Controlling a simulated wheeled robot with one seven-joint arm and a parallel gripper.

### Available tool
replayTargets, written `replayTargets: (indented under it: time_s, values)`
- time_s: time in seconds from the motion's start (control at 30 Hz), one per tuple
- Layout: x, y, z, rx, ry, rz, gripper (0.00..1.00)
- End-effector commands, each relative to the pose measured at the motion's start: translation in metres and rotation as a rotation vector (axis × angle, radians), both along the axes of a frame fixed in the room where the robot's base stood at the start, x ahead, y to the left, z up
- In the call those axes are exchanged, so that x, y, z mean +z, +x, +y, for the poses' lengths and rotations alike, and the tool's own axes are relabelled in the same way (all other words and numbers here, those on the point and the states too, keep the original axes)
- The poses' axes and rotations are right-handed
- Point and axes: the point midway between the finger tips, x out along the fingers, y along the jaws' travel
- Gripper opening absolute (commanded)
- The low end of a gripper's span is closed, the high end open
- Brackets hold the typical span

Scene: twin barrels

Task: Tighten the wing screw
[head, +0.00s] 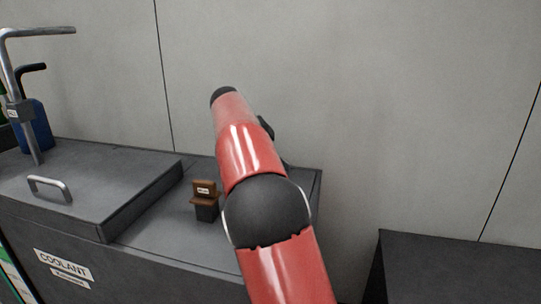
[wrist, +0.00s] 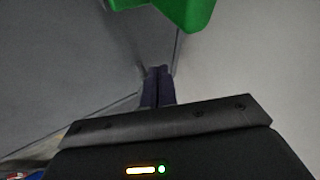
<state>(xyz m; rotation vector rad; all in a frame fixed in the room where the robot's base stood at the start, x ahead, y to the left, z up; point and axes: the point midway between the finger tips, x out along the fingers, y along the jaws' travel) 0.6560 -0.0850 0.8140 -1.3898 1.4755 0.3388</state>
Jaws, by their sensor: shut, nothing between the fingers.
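My gripper (wrist: 158,72) shows in the wrist view, its two dark fingers together with nothing between them. They point at a grey surface. In the head view my red arm hides the gripper. I cannot make out a wing screw for certain in either view. A green part (wrist: 187,10) is cut off at the top edge of the wrist view, apart from the fingertips; I cannot tell what it is. A small brown piece (head: 204,190) with a white label stands on a dark block on the grey cabinet top, left of my arm.
The grey coolant cabinet (head: 150,243) has a raised lid with a metal handle (head: 49,187). A metal pipe (head: 18,75) and a blue container (head: 36,128) stand at the left. A lower dark box (head: 455,270) is at the right. A grey wall closes the back.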

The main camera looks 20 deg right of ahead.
Motion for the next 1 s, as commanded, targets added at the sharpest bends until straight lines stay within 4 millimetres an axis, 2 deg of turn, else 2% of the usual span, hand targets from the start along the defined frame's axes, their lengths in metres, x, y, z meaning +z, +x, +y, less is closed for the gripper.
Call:
replayTargets:
  time_s: [0.43,0.7,1.0]
  values:
    - [0.001,0.013,-0.011,-0.001,0.000,0.001,0.00]
    - [0.000,0.018,-0.019,-0.216,-0.003,-0.001,0.00]
    - [-0.001,0.019,-0.024,-0.366,-0.002,0.000,0.00]
